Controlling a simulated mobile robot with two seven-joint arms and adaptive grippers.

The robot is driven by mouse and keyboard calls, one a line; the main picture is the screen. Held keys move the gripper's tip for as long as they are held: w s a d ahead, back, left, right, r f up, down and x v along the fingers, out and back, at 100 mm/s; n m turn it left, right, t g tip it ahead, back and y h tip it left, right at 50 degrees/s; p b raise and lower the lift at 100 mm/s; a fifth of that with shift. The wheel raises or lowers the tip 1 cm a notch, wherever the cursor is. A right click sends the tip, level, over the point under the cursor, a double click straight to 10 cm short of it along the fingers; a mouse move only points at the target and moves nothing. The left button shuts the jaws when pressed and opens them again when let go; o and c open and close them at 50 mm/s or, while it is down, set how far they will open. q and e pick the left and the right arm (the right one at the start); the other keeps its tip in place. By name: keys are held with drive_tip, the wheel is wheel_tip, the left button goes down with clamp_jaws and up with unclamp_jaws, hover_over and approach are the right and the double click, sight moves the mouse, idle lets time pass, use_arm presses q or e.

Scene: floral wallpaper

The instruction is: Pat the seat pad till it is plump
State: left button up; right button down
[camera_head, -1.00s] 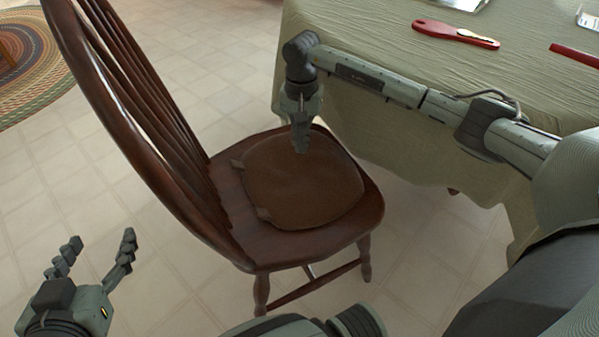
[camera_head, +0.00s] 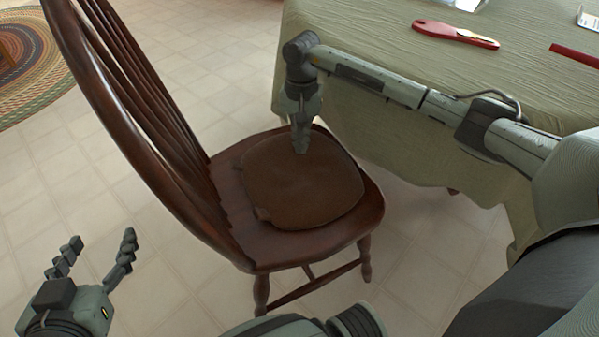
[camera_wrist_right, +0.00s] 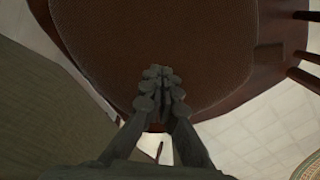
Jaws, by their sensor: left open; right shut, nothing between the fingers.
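The brown seat pad (camera_head: 305,188) lies on the seat of the dark wooden chair (camera_head: 282,248). It also fills much of the right wrist view (camera_wrist_right: 150,40). My right gripper (camera_head: 301,148) is shut and empty, pointing down at the pad's far edge by the table. In the right wrist view its closed fingers (camera_wrist_right: 158,75) show against the pad; I cannot tell whether they touch it. My left gripper (camera_head: 96,246) is open and empty at the lower left, apart from the chair and over the floor.
A table with a green cloth (camera_head: 375,130) stands at the back right, close to the chair. A red-handled tool (camera_head: 455,34) and a red object (camera_head: 575,54) lie on it. The chair's tall back (camera_head: 140,120) rises on the left. A braided rug (camera_head: 30,65) lies at the far left.

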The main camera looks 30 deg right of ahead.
sight(301, 162)
drive_tip(key=shift+f, duration=0.15)
drive_tip(key=shift+f+b, duration=1.75)
drive_tip(key=shift+f, duration=0.3)
drive_tip(key=shift+r+p, duration=1.15)
drive_tip(key=shift+r, duration=0.75)
drive_tip(key=shift+f, duration=0.1)
drive_tip(key=shift+f+b, duration=1.5)
drive_tip(key=shift+f, duration=0.25)
drive_tip(key=shift+r+p, duration=1.15)
drive_tip(key=shift+r, duration=0.75)
drive_tip(key=shift+f, duration=0.1)
